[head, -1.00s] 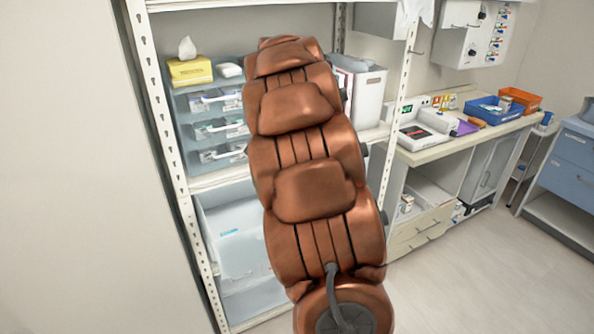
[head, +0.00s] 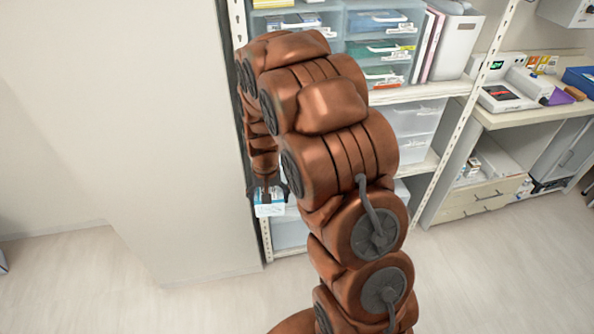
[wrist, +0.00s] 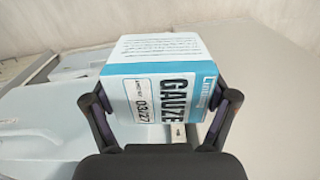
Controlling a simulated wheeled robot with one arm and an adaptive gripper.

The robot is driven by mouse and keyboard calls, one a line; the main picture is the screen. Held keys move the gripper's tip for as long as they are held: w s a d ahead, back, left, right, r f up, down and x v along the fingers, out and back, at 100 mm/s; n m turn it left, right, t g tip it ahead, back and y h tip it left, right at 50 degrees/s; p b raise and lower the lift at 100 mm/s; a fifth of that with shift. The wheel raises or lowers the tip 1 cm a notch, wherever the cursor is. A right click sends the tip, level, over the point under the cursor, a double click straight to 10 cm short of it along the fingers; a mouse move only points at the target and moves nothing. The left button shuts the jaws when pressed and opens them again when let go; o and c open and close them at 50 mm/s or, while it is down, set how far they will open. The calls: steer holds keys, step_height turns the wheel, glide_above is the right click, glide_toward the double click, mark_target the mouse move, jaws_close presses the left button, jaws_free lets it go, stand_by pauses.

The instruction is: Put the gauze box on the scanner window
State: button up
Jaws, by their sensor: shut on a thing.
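The gauze box (wrist: 160,88) is white and blue with "GAUZE" printed on it. My gripper (wrist: 162,105) is shut on it, one finger on each side, in the wrist view. In the head view the box (head: 269,209) hangs below my gripper (head: 268,190), in front of the lower shelf and beside the pale wall. A device with a dark panel, which looks like the scanner (head: 503,94), sits on the counter at the right, well away from the box. Its window is small in this view.
A shelf rack with drawer units (head: 380,45) stands behind my arm, and its upright post (head: 478,85) stands between the box and the counter (head: 540,112). A blue tray (head: 581,80) and a purple item (head: 562,97) lie near the scanner. The floor (head: 480,270) in front is clear.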

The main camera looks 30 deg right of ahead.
steer(key=w+a+f+n, duration=0.2)
steer(key=a+f+n, duration=0.3)
steer(key=a+f, duration=0.2)
steer(key=shift+w+a+f, duration=0.2)
steer(key=shift+f, duration=0.05)
